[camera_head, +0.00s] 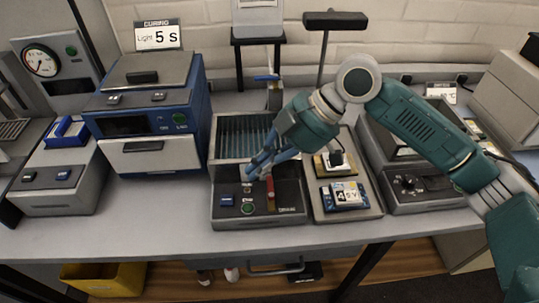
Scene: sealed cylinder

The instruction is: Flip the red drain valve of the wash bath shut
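The wash bath (215,158) is a metal basin with a ribbed inside and a dark front panel. Its red drain valve (271,194) is a narrow red lever on the panel, standing roughly upright in the picture, right of a green button. My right gripper (256,173) reaches down over the front of the basin, just above and left of the red lever. Its fingers overlap the panel's back edge, and I cannot tell whether they touch the lever or how far apart they are. My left gripper is out of view.
A blue and grey curing box (150,157) stands to the left. A tray (328,208) with small devices sits close on the right, beside a grey unit with a dial (408,182). A tap with a blue handle (267,78) is behind the basin. The table's front strip is clear.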

